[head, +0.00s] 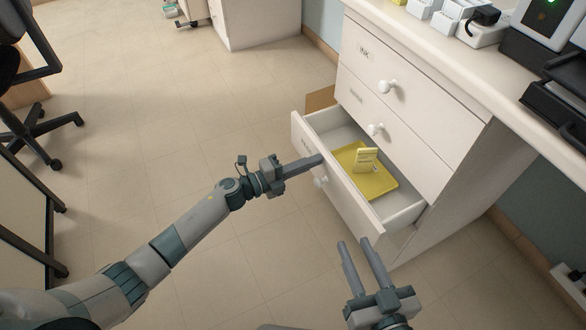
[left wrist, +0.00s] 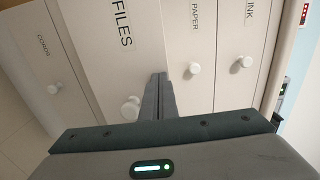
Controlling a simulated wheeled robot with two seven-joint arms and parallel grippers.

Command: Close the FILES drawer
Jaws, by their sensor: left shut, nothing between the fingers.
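The FILES drawer (head: 336,172) is pulled out of the white cabinet, third from the top, with a yellow tray (head: 376,190) and a small yellow upright card (head: 366,160) inside. Its FILES label and round white knob (left wrist: 131,109) show in the left wrist view. My left gripper (head: 318,160) is shut and empty, its fingertips at the drawer front just above the knob. I cannot tell whether they touch the front. The left fingers also show in the left wrist view (left wrist: 158,78). My right gripper (head: 354,243) is open and empty, in front of the drawer's near corner.
The INK drawer (head: 372,65) and PAPER drawer (head: 362,105) above are shut; the CORDS drawer (left wrist: 44,67) is below. The countertop (head: 440,45) holds white containers and dark equipment. A chair (head: 30,120) stands far left. Open floor lies left of the cabinet.

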